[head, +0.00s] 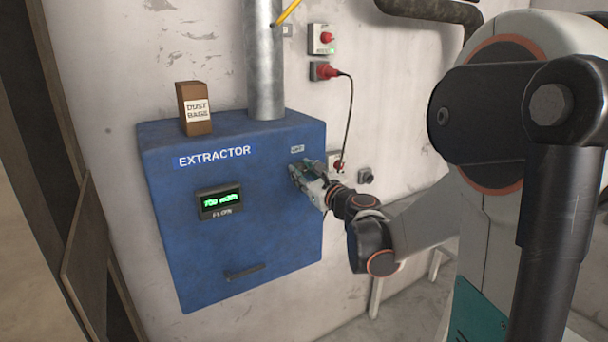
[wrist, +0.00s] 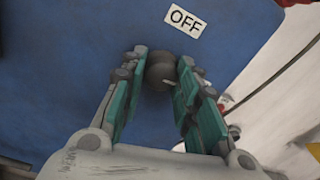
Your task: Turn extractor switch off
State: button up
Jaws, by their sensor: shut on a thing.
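The extractor (head: 265,215) is a blue wall-mounted box with an EXTRACTOR label and a lit green display (head: 219,201). Its switch, a dark round knob (wrist: 160,68), sits on the blue face just below a white label reading OFF (wrist: 186,21). My gripper (head: 298,172) is at the upper right of the extractor's front. In the wrist view my gripper (wrist: 162,76) has its teal fingers on both sides of the knob, shut on it. In the head view the gripper hides the knob.
A DUST BAGS box (head: 197,110) and a metal duct (head: 265,70) stand on top of the extractor. A red plug (head: 325,71) with a hanging cable and wall sockets are on the wall to the right. A handle (head: 244,272) is low on the front.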

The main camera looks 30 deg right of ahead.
jog(key=n, duration=0.4)
jog(key=shift+d+b, duration=0.1)
jog(key=shift+b, duration=0.25)
jog(key=n, duration=0.4)
jog(key=shift+n+b, duration=0.35)
jog(key=shift+n, duration=0.05)
jog(key=n, duration=0.4)
jog(key=shift+r+n, duration=0.1)
jog(key=shift+n, duration=0.2)
jog(key=shift+d+n+y+b, duration=0.1)
jog(key=shift+n+y+b, duration=0.2)
jog(key=shift+n, duration=1.6)
jog(key=o, duration=1)
jog(key=shift+w, duration=0.1)
jog(key=shift+o, duration=0.2)
